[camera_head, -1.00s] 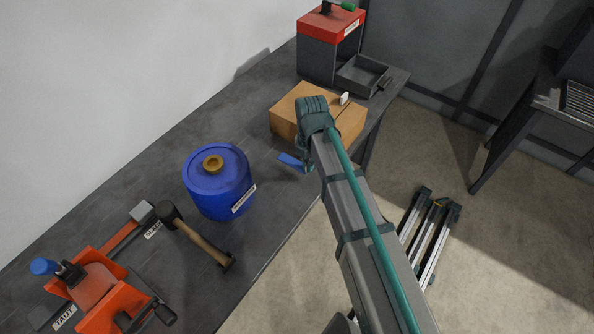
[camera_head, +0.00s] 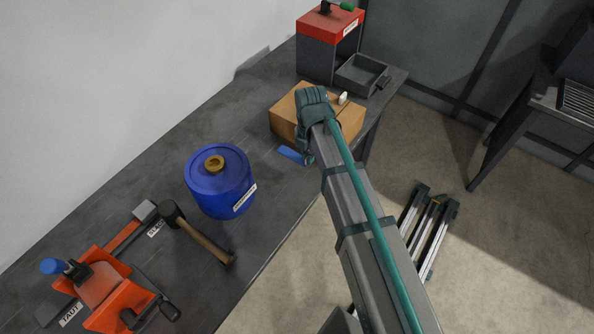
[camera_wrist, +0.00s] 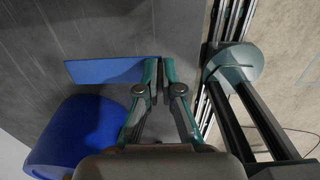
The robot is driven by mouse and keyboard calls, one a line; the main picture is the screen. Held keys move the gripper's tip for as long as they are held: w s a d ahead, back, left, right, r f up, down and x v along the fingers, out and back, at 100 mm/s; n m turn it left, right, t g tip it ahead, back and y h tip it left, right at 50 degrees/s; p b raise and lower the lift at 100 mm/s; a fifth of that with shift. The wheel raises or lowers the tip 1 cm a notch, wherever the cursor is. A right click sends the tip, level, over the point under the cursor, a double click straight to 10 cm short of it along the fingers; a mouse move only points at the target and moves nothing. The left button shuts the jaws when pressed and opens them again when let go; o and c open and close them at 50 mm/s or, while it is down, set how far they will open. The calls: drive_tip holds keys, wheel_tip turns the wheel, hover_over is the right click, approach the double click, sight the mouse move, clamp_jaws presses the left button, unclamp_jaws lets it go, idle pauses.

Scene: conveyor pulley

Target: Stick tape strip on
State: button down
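The blue tape strip (camera_head: 291,155) shows just left of my gripper (camera_head: 305,155) in the head view, in front of the cardboard box (camera_head: 286,117). In the wrist view the strip (camera_wrist: 105,70) is a flat blue piece reaching left from the fingers. My gripper (camera_wrist: 159,68) has its fingertips almost together, and the strip's right end meets the left finger, so it appears pinched there. The exact grip line is hidden by the finger. My arm covers part of the box in the head view.
A blue drum (camera_head: 215,188) with a brass cap stands left of the strip. A mallet (camera_head: 205,240) and an orange tensioner (camera_head: 105,300) lie nearer on the dark bench (camera_head: 110,190). A red-topped box (camera_head: 330,45) and an open grey tray (camera_head: 352,80) stand at the back.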

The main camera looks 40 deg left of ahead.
drive_tip(key=p, duration=0.5)
approach(345, 128)
drive_tip(key=shift+d, duration=0.1)
drive_tip(key=shift+r, duration=0.1)
drive_tip(key=shift+f+b, duration=1.3)
drive_tip(key=shift+f, duration=1.85)
drive_tip(key=shift+f, duration=0.45)
drive_tip(key=c, duration=1.2)
unclamp_jaws()
drive_tip(key=shift+c, duration=0.2)
